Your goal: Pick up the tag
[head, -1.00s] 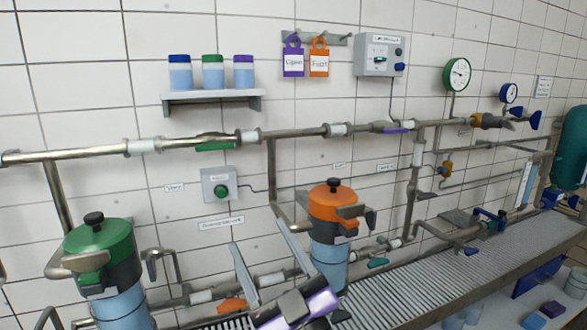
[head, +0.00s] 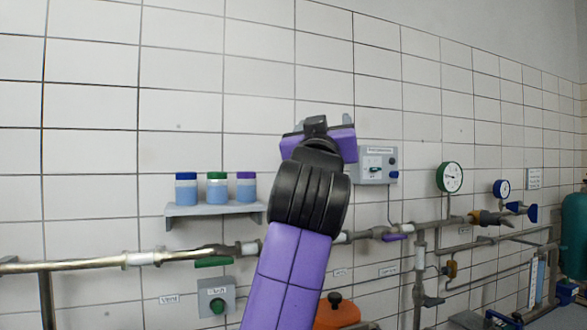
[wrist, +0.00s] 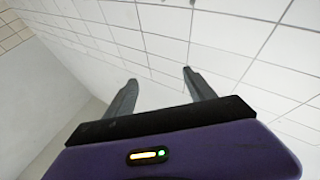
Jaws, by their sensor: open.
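No tag shows in either view now. The stretch of wall where a purple tag and an orange tag hung on a grey rail is covered by my raised arm and gripper in the head view. My gripper (head: 322,120) is up in front of that stretch, seen from behind, left of the grey control box. In the wrist view, my gripper (wrist: 158,76) is open, with two grey fingers apart and nothing between them.
A shelf (head: 213,211) with several lidded jars (head: 217,189) is left of my arm. The control box (head: 377,165) and green-rimmed gauge (head: 449,177) are to the right. Pipes (head: 150,258) run along the wall below. The upper wall is bare.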

